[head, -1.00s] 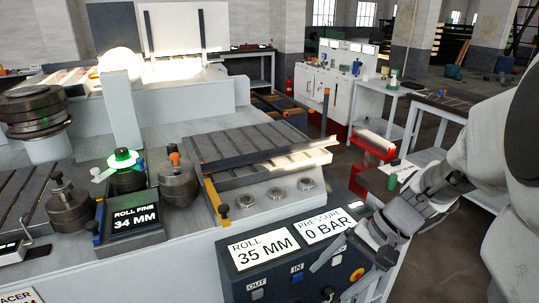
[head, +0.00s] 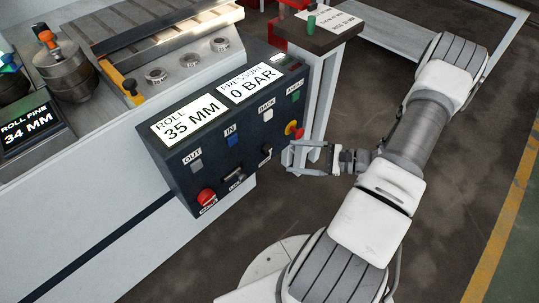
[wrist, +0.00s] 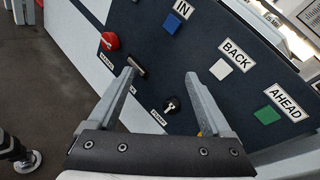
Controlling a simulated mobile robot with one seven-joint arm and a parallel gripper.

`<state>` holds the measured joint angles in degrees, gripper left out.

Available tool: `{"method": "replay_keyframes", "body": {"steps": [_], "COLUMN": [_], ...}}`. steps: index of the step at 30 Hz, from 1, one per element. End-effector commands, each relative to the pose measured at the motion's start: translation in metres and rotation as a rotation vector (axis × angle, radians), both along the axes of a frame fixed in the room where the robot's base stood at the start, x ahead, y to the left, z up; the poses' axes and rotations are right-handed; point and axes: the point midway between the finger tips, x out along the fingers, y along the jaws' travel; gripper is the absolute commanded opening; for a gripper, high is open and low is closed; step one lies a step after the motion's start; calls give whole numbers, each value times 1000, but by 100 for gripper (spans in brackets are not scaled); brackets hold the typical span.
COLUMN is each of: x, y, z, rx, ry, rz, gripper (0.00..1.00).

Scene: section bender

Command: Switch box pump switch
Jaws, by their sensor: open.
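The switch box (head: 180,165) is a dark panel on the machine's front. My gripper (head: 291,158) is open and empty, just right of the panel in the head view. It also shows in the wrist view (wrist: 160,75). I cannot tell any contact.
Displays read ROLL 35 MM and PRESSURE 0 BAR. A small table (head: 317,40) stands behind the panel.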

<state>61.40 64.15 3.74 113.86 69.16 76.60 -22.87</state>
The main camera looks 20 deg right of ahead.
Motion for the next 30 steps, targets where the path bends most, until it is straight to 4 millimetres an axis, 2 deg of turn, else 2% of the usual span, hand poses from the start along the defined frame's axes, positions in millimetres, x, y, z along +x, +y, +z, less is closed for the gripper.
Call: {"method": "replay_keyframes", "body": {"steps": [1, 6, 12, 15, 20, 25, 30], "x": [-4, -14, -26, -30, -28, -7, 27], "y": [-7, -27, -41, -44, -44, -36, -23], "z": [-22, -76, -123, -135, -142, -142, -142], "rx": [44, 166, 264, 291, 303, 302, 302], "ry": [2, -8, -20, -22, -26, -25, -25], "rz": [-63, -274, -469, -523, -551, -547, -545], "gripper": [84, 84, 84, 84, 84, 84, 84]}}
